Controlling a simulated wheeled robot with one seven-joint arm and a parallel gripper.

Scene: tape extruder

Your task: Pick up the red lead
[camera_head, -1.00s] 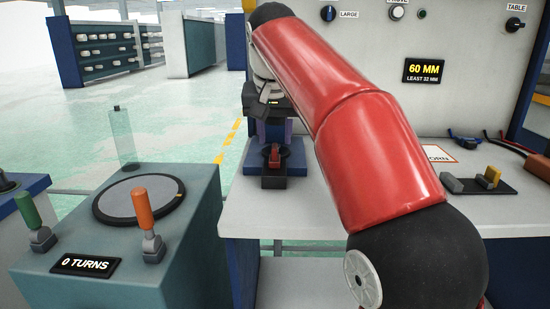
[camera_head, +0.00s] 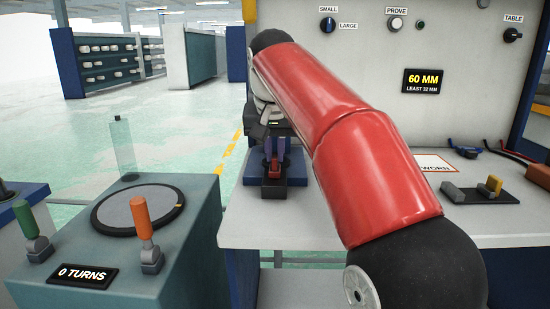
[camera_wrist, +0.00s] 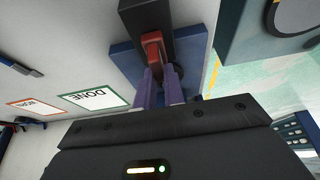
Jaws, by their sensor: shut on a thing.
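The red lead (camera_head: 274,168) is a small red piece standing in a black holder (camera_head: 273,191) on a blue base (camera_head: 296,171) at the left of the white bench. In the wrist view the red lead (camera_wrist: 153,46) shows at the top, between the two purple fingers. My gripper (camera_head: 277,152) reaches down over it and is shut on it. The black holder (camera_wrist: 146,14) and blue base (camera_wrist: 124,63) lie just beyond the fingertips. The lead's lower part is hidden, and I cannot tell whether it is still seated in the holder.
A teal console (camera_head: 185,225) with a round plate, orange handle (camera_head: 141,217) and green handle (camera_head: 26,219) stands left of the bench. A black tray (camera_head: 482,195) with grey and yellow pieces, a card (camera_head: 433,163) and cables (camera_head: 497,152) are at right. The bench's front middle is clear.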

